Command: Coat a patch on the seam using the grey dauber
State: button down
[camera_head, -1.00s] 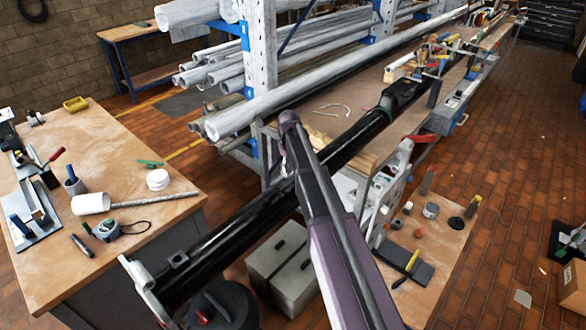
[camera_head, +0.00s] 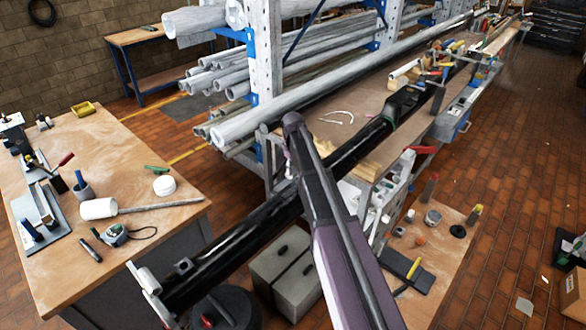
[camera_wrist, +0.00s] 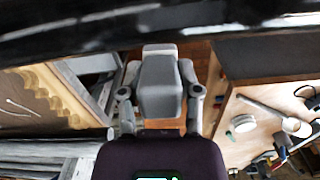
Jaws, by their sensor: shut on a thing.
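The grey dauber (camera_wrist: 160,88) is a blocky pad with a paler far end in the wrist view. My gripper (camera_wrist: 160,78) is shut on it, with one finger on each side. The long glossy black mast tube (camera_wrist: 160,28) crosses the top of that view, just beyond the dauber's pale end. I cannot tell whether they touch. In the head view the mast tube (camera_head: 235,240) runs diagonally. My arm crosses in front of it there and hides the gripper and dauber. I cannot make out the seam.
The left bench (camera_head: 130,150) holds a white mallet-like tool (camera_head: 98,208), a white tub (camera_head: 164,186) and hand tools. A pipe rack (camera_head: 262,60) stands behind the mast. Grey blocks (camera_head: 285,268) sit below it. A low board (camera_head: 425,245) at right holds small items.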

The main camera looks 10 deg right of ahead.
aim_at(292, 163)
jog(key=shift+r+p, duration=1.1)
jog(key=shift+r, duration=0.3)
jog(key=shift+r+p, duration=1.5)
jog(key=shift+s+a+f, duration=0.15)
jog(key=shift+s+a, duration=0.15)
jog(key=shift+s, duration=0.1)
jog(key=s+a, duration=0.3)
jog(key=shift+s+f, duration=0.1)
jog(key=shift+f, duration=0.05)
